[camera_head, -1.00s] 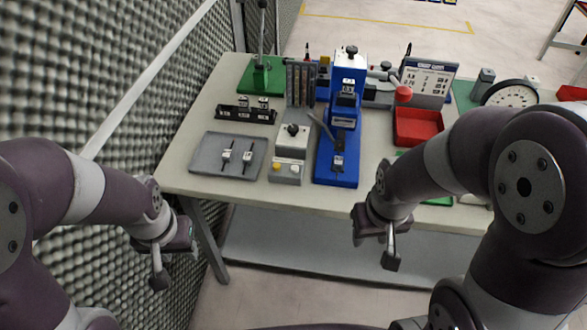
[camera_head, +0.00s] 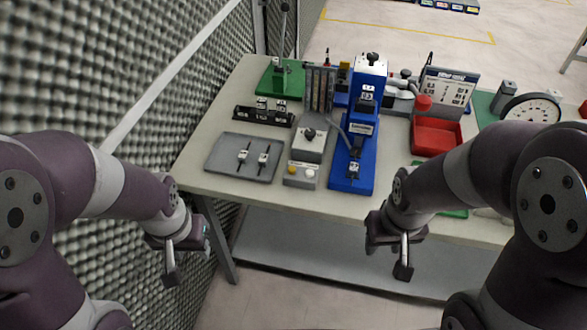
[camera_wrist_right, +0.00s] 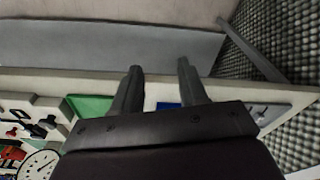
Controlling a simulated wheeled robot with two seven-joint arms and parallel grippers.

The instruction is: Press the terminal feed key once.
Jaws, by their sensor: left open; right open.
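A grey box unit (camera_head: 312,143) with a black knob stands near the table's front edge. Its low front block carries a yellow button (camera_head: 291,171) and a whitish button (camera_head: 310,173); I cannot read which is the feed key. A blue press (camera_head: 356,150) stands right beside it. My left gripper (camera_head: 171,262) hangs in front of the table, left of and below the buttons. My right gripper (camera_head: 398,256) hangs in front of the table edge, right of and below them. In the right wrist view its two fingers (camera_wrist_right: 160,70) are apart with nothing between them.
A grey tray (camera_head: 228,170) with two small parts lies left of the buttons. A black rack (camera_head: 262,117) stands behind it. A red bin (camera_head: 436,136) and a dial gauge (camera_head: 532,109) are to the right. A foam wall (camera_head: 60,70) is close on the left.

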